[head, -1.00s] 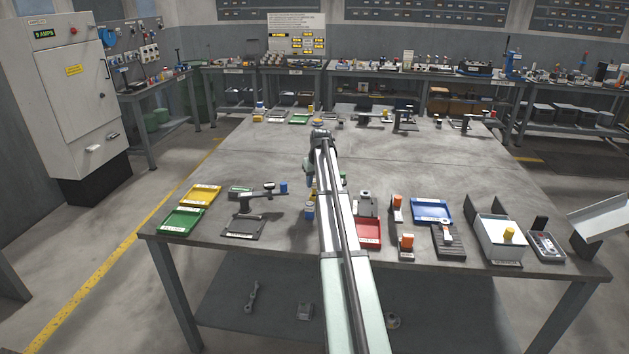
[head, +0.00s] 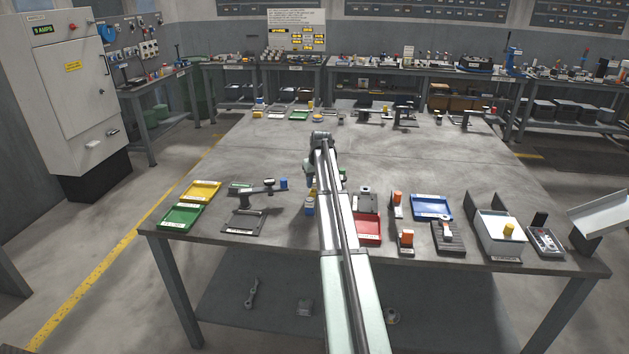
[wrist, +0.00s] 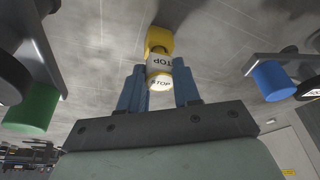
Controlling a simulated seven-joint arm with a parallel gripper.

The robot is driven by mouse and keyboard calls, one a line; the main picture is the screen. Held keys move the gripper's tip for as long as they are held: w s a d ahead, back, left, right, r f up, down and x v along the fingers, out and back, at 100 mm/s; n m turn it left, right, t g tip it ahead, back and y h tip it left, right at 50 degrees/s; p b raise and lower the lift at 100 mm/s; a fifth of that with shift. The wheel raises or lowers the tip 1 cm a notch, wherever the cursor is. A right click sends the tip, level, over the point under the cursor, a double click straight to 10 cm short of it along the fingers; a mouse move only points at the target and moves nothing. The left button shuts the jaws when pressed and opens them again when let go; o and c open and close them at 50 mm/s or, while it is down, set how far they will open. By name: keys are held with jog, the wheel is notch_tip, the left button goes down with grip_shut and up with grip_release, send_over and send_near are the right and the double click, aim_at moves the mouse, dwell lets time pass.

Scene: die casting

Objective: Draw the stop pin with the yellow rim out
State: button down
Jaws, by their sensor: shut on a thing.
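My gripper (wrist: 159,72) shows in the wrist view with its two blue fingers closed on a stop pin (wrist: 160,82). The pin has a white face lettered STOP and a yellow rim. Just beyond it is a yellow piece (wrist: 159,38) with a white STOP label; I cannot tell whether the pin still touches it. A green cylinder (wrist: 32,108) and a blue cylinder (wrist: 272,80) stand to either side, clear of the fingers. In the head view my arm hides much of the gripper and the pin.
On the table, a dark fixture (head: 243,221) and green tray (head: 180,217) lie left of my arm. A red tray (head: 369,230), blue tray (head: 431,207) and white box (head: 498,238) are to the right. The table's middle beyond is mostly clear.

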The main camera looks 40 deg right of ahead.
jog(key=shift+f, duration=0.8)
jog(key=c, duration=0.7)
grip_release()
jog(key=shift+r, duration=0.1)
jog(key=v, duration=1.3)
jog(key=shift+s+r, duration=0.2)
jog(key=shift+r, duration=0.05)
jog(key=shift+w+a, duration=0.1)
jog(key=shift+a, duration=0.05)
